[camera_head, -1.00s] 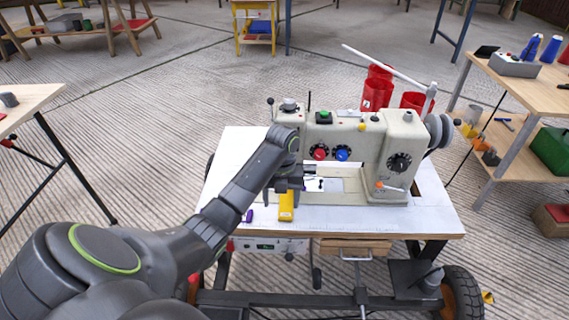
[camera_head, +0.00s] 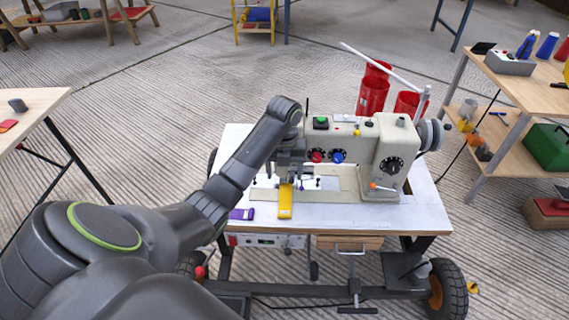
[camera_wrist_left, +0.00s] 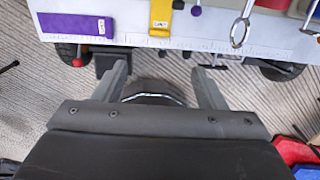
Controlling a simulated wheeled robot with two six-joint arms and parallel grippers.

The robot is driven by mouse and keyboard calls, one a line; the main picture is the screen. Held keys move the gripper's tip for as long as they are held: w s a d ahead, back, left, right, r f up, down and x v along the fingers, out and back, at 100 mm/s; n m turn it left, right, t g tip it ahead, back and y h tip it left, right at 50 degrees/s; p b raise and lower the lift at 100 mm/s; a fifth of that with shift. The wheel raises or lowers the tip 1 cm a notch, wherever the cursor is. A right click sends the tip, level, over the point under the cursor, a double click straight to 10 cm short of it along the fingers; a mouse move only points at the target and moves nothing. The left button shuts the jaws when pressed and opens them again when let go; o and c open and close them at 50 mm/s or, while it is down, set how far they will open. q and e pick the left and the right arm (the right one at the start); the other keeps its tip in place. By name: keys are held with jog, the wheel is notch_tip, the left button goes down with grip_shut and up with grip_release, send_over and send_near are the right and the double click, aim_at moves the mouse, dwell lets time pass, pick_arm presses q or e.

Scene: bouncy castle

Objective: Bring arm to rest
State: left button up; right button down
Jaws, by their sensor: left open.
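My left arm reaches in from the left in the head view, its wrist raised over the sewing table (camera_head: 405,218). The left gripper (camera_head: 288,170) hangs in front of the sewing machine (camera_head: 375,160), partly hidden by its own wrist and dark parts. In the left wrist view the two fingers (camera_wrist_left: 165,80) are apart with nothing held between them. Below the gripper a yellow item (camera_head: 286,203) and a purple item (camera_head: 242,214) lie on the table's front edge. They also show in the wrist view, the yellow one (camera_wrist_left: 160,18) and the purple one (camera_wrist_left: 75,24). My right gripper is not in view.
Red bins (camera_head: 372,95) stand behind the machine. A wooden side table (camera_head: 40,103) is at left, and a shelf table (camera_head: 535,92) with a green box (camera_head: 553,148) is at right. The floor between the left table and the sewing table is clear.

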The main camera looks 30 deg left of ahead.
pick_arm(q)
jog(key=shift+s+d+r, duration=0.1)
jog(key=shift+s+r, duration=0.15)
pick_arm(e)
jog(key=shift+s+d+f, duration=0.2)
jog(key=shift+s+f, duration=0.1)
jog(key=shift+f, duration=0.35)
